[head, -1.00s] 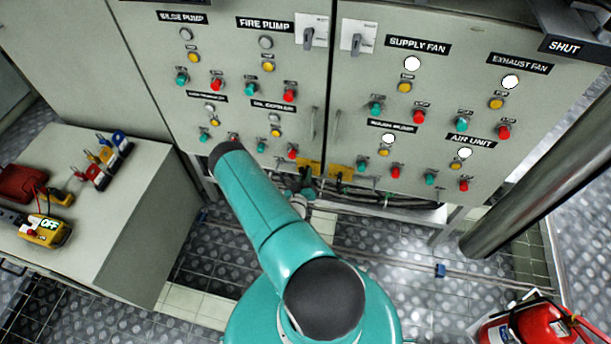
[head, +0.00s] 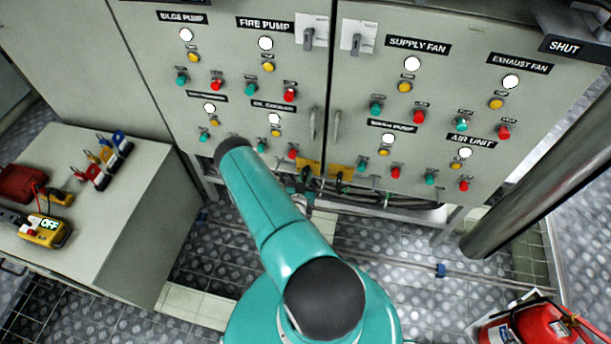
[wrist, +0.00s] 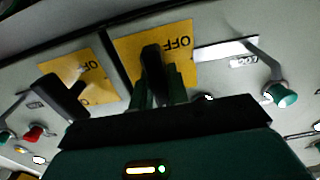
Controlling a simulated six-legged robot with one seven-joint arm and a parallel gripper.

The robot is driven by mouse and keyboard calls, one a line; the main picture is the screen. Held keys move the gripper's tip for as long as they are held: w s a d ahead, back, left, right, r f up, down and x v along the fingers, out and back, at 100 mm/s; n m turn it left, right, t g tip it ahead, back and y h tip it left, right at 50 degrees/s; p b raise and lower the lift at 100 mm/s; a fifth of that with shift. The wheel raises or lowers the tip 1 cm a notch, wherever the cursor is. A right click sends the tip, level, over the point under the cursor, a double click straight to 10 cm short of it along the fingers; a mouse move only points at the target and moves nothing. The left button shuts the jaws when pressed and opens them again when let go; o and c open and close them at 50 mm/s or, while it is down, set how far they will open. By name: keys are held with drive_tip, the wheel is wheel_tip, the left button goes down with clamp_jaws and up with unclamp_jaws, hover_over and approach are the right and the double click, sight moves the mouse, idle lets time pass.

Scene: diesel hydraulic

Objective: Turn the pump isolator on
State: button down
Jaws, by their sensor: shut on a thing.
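Two yellow isolator plates sit at the lower middle of the cabinet, the left one (head: 306,168) and the right one (head: 341,172). In the wrist view, which is upside down, the left isolator plate (wrist: 184,50) fills the centre, with its black handle (wrist: 152,62) and the word OFF. My gripper (wrist: 158,88) is shut on this handle. The right isolator plate (wrist: 98,88) has its own black handle (wrist: 62,97), free of my gripper. In the head view my gripper (head: 304,184) is small and partly hidden below the plates. Which plate is the pump's is not readable.
The cabinet (head: 270,190) carries lamps, green and red buttons and two upper switches (head: 309,38), (head: 356,42). A side bench (head: 135,190) with tools stands left. A pipe (head: 530,175) and a red extinguisher (head: 530,325) stand right.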

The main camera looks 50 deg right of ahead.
drive_tip(key=c, duration=1.4)
unclamp_jaws()
drive_tip(key=shift+o, duration=0.2)
drive_tip(key=v, duration=1.3)
drive_tip(key=shift+s+a, duration=0.2)
drive_tip(key=shift+a, duration=0.15)
drive_tip(key=v, duration=0.8)
